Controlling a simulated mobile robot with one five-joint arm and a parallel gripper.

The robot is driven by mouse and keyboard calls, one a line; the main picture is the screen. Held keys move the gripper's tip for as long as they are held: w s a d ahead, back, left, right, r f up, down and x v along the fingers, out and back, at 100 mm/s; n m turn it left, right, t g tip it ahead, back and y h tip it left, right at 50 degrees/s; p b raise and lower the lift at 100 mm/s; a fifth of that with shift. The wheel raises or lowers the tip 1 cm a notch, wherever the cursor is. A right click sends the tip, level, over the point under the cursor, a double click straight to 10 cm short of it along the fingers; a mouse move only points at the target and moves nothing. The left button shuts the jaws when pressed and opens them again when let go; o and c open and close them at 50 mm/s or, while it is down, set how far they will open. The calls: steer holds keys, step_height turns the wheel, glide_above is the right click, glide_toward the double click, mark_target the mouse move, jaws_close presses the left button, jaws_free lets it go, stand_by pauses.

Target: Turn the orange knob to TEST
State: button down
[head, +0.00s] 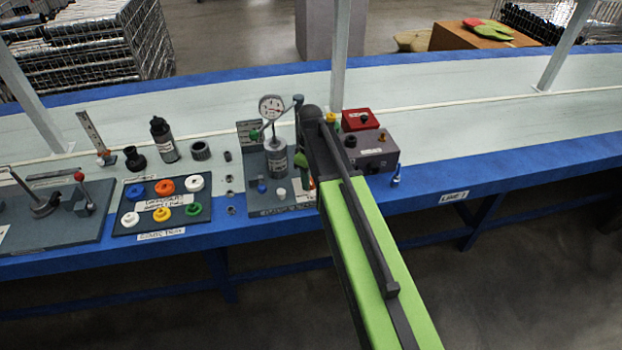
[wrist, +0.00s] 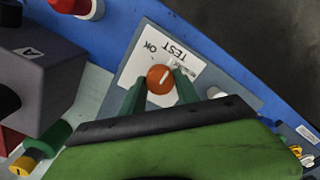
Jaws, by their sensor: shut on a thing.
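The orange knob (wrist: 160,78) is round with a white line across its top. It sits at a white label (wrist: 185,55) with the words OK and TEST, upside down in the wrist view. The line lies diagonally, its upper-right end towards the word TEST. My gripper (wrist: 159,82) has one dark green finger on each side of the knob and is shut on it. In the head view, only a sliver of orange knob (head: 311,183) shows beside my gripper (head: 303,165); my arm hides the rest.
A pressure gauge (head: 271,107) on a grey cylinder stands just left of my gripper. A grey box (head: 375,150) and a red box (head: 358,120) stand to its right. A tray of coloured caps (head: 161,218) lies further left. The bench is clear to the far right.

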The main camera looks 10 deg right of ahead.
steer(key=c, duration=0.9)
jaws_free()
step_height(320, 180, up, 17)
steer(key=p, duration=1.7)
steer(key=shift+r, duration=0.2)
